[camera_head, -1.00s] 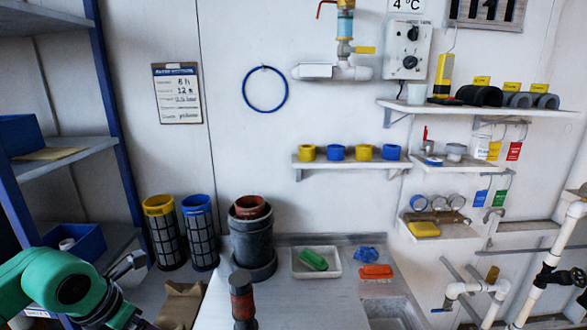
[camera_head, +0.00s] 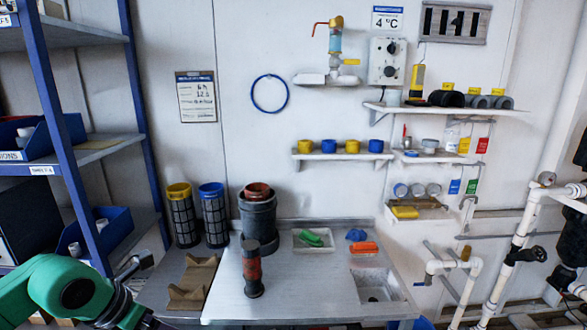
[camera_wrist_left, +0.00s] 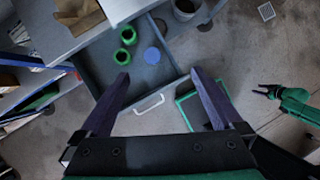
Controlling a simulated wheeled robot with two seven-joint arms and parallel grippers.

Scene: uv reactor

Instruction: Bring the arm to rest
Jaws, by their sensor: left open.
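My left arm shows at the lower left of the head view, its green joint (camera_head: 75,293) left of the workbench. Its fingers are not clearly seen there. In the left wrist view my left gripper (camera_wrist_left: 158,88) has its two dark fingers wide apart with nothing held between them. Beyond the fingers is an open grey drawer (camera_wrist_left: 172,68). It holds two green rings (camera_wrist_left: 126,46) and a blue disc (camera_wrist_left: 152,55). Another green arm, my right, shows at the right of that view, its small dark gripper (camera_wrist_left: 260,91) spread and empty.
The workbench (camera_head: 300,290) bears a dark cylinder (camera_head: 252,275), a grey pot (camera_head: 258,218), a white tray (camera_head: 300,247) and an orange item (camera_head: 364,248). Blue-posted shelving (camera_head: 65,130) stands close at the left. White pipes (camera_head: 525,230) stand at the right.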

